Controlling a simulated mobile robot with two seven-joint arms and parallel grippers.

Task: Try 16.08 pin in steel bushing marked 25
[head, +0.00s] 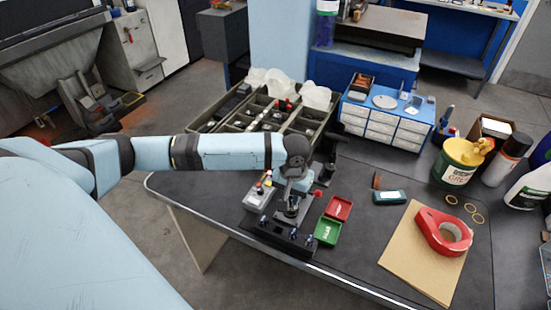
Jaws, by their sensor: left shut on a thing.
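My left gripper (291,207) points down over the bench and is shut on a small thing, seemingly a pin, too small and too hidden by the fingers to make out. Right below and in front of it is a long black block (285,239) with several small upright pieces on top, at the bench's front edge. I cannot tell whether the held thing touches the block. The steel bushing marked 25 cannot be picked out, and no marking is readable. My right gripper is not in view.
A green tray (328,231) and a red tray (339,208) lie right of the gripper; a grey box (257,197) stands left of it. Behind are a divided crate (203,127) and a drawer unit (383,125). A red tape dispenser (432,238) lies on brown card (408,262) at right.

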